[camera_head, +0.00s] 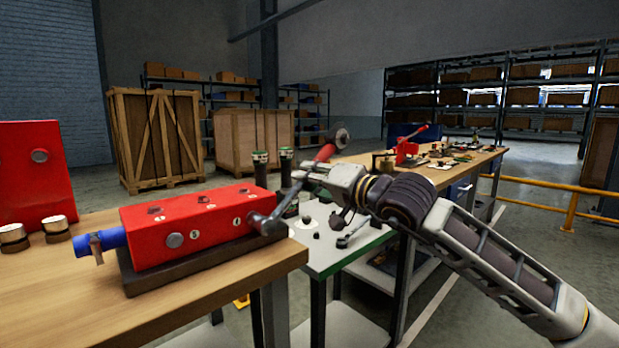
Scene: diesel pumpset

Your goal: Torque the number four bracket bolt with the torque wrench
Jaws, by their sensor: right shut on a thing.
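A red block (190,229) with small numbered marks lies on a dark base on the wooden workbench. The torque wrench (325,153) has a red grip and a dark round end and slants up to the right from the block's right end. My right gripper (312,176) is shut on the torque wrench, partway along it. The wrench's lower end meets a dark fitting (268,223) at the right end of the block. The bolt there is hidden, and I cannot tell if the wrench is seated on it. My left gripper is not in view.
A blue cylinder (101,241) sticks out of the block's left end. A red panel (35,172) and small metal cylinders (13,236) stand at the left. A green-edged table (318,259) holds loose parts. Wooden crates (157,140) stand behind, and a yellow rail (545,184) at the right.

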